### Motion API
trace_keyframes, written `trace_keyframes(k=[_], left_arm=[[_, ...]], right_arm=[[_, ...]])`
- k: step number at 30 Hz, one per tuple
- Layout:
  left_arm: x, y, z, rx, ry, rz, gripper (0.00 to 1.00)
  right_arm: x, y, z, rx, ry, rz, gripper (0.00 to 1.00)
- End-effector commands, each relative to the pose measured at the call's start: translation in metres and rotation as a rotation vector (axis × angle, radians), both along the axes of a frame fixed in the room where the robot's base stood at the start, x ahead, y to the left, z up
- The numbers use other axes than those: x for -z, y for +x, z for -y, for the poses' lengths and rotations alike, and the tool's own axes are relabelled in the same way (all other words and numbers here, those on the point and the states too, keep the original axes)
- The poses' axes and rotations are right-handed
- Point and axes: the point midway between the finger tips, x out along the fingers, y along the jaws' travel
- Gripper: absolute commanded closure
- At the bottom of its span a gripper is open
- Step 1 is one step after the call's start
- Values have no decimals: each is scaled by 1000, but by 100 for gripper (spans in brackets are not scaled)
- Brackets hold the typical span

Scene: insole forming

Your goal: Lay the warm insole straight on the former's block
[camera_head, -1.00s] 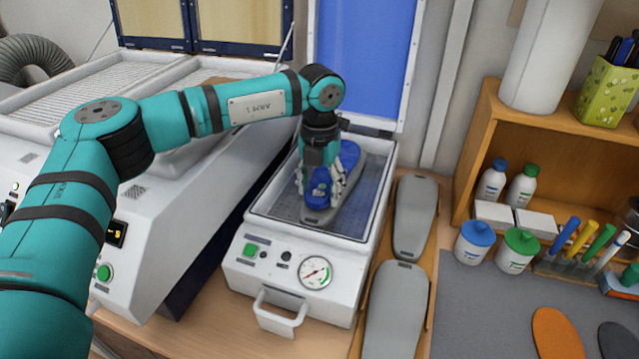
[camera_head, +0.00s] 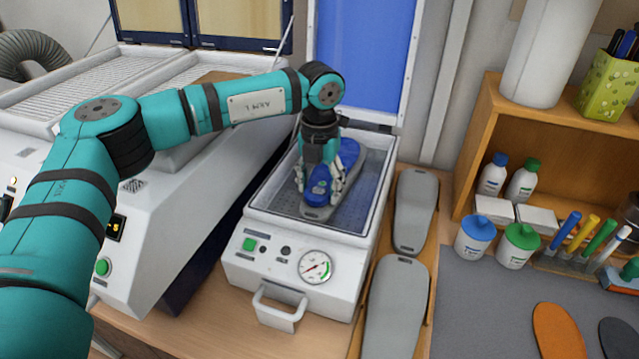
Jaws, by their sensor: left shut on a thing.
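The former (camera_head: 296,267) is a white box with a gauge, a green button and a front handle; its blue lid stands open. Inside it a grey block (camera_head: 315,212) shows at its near end. The blue insole (camera_head: 348,153) lies over the block, roughly along its length; how exactly it lines up I cannot tell. My left gripper (camera_head: 320,190) reaches down from above and is shut on the insole near its front end. The fingers and wrist hide the middle of the insole. My right gripper is not in view.
Two spare grey blocks (camera_head: 415,208) lie on a wooden board right of the former. A white heater (camera_head: 150,240) stands to the left. Bottles, pens and a wooden shelf (camera_head: 490,130) are at the right. An orange insole (camera_head: 557,333) lies on the grey mat.

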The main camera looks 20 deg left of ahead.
Motion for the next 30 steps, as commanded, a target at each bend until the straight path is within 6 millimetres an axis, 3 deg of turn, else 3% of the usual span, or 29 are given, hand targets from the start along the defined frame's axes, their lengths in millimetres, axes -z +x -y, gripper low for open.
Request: trace_keyframes(k=[11, 12, 18, 26, 30], left_arm=[[1, 0, 0, 0, 0, 0, 64], [1, 0, 0, 0, 0, 0, 42], [1, 0, 0, 0, 0, 0, 16], [1, 0, 0, 0, 0, 0, 16], [-8, 1, 0, -1, -1, 2, 16]], right_arm=[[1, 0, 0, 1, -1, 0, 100], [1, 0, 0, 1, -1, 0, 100], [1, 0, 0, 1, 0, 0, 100], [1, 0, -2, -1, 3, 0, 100], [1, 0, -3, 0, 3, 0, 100]])
